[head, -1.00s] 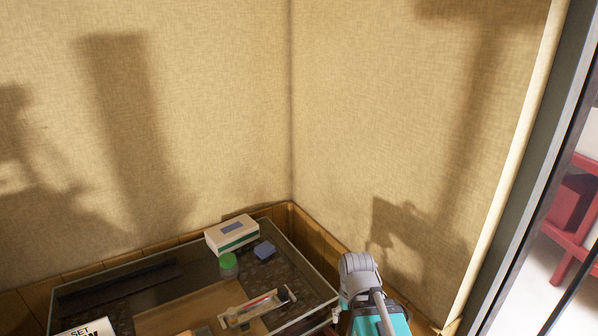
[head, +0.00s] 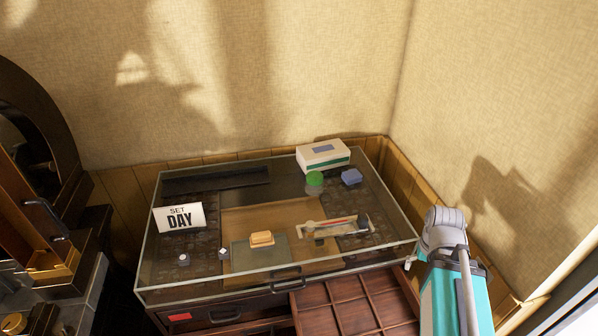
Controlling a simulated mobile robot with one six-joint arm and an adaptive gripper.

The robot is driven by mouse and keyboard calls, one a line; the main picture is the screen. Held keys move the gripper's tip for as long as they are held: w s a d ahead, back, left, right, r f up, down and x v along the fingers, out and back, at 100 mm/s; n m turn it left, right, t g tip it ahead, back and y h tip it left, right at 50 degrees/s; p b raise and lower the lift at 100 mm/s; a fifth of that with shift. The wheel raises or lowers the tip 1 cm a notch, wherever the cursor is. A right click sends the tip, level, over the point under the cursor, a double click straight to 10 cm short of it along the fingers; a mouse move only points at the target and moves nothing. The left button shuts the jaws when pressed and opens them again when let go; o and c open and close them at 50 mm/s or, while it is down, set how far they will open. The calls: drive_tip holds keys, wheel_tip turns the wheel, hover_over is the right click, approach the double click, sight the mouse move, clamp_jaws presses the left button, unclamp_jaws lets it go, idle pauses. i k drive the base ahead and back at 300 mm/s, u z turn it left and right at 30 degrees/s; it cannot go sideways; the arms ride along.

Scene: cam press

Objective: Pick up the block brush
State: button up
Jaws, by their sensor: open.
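A small tan block (head: 262,239), apparently the block brush, lies near the front middle of the glass-topped case (head: 190,282). It is too small to make out bristles. My arm rises at the right edge of the case, and its grey wrist joint hides most of my gripper (head: 410,262). Only a small pale part of the gripper shows by the case's front right corner. It is well to the right of the tan block and apart from it.
A compartmented drawer (head: 355,305) stands open in front. Walls close off the back and right.

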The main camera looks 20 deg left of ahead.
sight(263, 240)
drive_tip(key=u, duration=1.3)
